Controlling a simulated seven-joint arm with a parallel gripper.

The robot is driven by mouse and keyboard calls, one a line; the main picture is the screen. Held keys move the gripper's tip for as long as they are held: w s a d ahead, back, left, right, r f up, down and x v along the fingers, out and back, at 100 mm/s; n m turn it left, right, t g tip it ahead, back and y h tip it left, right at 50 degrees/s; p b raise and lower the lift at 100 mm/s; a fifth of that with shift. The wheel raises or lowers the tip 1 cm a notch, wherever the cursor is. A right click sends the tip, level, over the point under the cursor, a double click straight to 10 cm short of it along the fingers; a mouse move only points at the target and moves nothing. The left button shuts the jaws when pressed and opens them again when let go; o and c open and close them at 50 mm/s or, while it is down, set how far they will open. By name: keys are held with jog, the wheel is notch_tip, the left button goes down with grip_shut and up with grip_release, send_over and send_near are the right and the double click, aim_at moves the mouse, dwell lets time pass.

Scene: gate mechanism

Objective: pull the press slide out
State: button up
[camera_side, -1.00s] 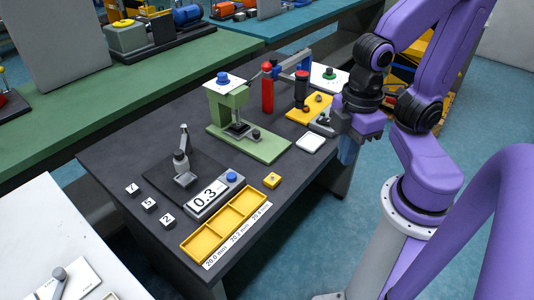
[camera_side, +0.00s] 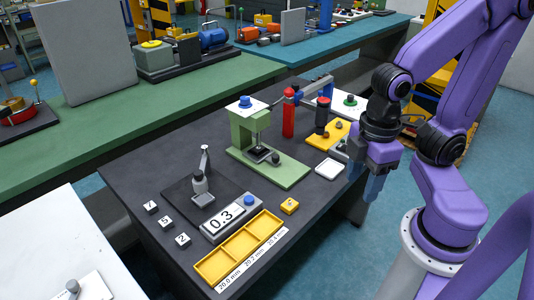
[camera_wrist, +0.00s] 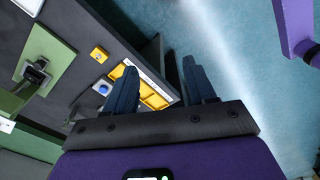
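The green press (camera_side: 243,132) stands on a green base plate (camera_side: 285,177) at the middle of the dark table. Its slide (camera_side: 262,154), a small grey block with a dark round knob (camera_side: 276,158), sits low at the front of the press under the ram. The wrist view shows the slide (camera_wrist: 36,72) at the left, on the green plate (camera_wrist: 58,58). My gripper (camera_side: 374,184) hangs beyond the table's right edge, to the right of the press and well apart from it. In the wrist view my two blue fingers (camera_wrist: 159,66) are apart with nothing between them.
A yellow three-part tray (camera_side: 238,245) and a 0.3 display (camera_side: 222,219) stand at the front. A small yellow block (camera_side: 289,206) and a white square (camera_side: 329,168) lie right of the press. A red post (camera_side: 288,118) stands behind it.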

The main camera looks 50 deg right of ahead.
jog(key=w+a+m, duration=0.2)
jog(key=w+m, duration=0.2)
jog(key=w, duration=0.6)
jog(key=m, duration=1.4)
send_over(276, 156)
notch_tip(276, 156, down, 5)
notch_tip(276, 156, down, 17)
jog(key=shift+r, duration=0.15)
grip_shut()
